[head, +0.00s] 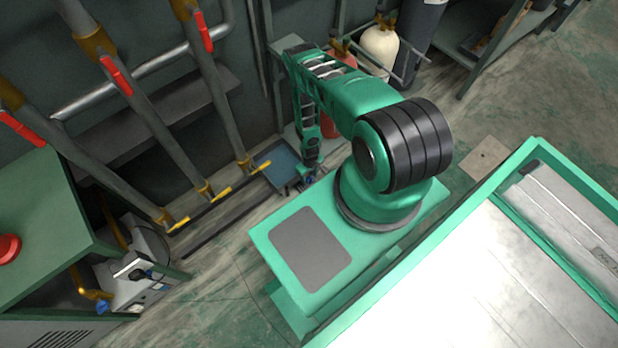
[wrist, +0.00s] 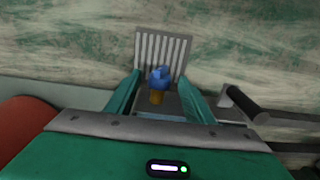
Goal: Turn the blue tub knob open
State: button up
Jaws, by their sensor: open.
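The blue knob (wrist: 160,76) sits on a short brass stem in the wrist view. My gripper (wrist: 159,84) is open, with one green finger to the left of the knob and the other to the right. Gaps show between the knob and both fingers; I cannot tell how far the fingertips reach past it in depth. In the head view my arm reaches down beside the blue-grey tub (head: 281,166), and a small blue spot (head: 308,181) shows at its lower end. The gripper's fingers are too small to make out there.
A slotted grey grate (wrist: 163,48) lies behind the knob. A dark handle-like bar (wrist: 244,103) is at the right and a red cylinder (wrist: 25,125) at the left. Grey pipes with red valve handles (head: 117,76) stand left; a cream gas bottle (head: 380,46) stands behind my arm.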

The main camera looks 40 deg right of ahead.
jog(key=shift+f, duration=0.2)
jog(key=c, duration=1)
jog(key=shift+d+y, duration=0.35)
jog(key=shift+y, duration=0.45)
jog(key=shift+c, duration=0.2)
jog(key=shift+d+f+y, duration=0.1)
jog(key=shift+d+y, duration=0.15)
jog(key=shift+y, duration=1.25)
jog(key=o, duration=1)
jog(key=shift+o, duration=0.2)
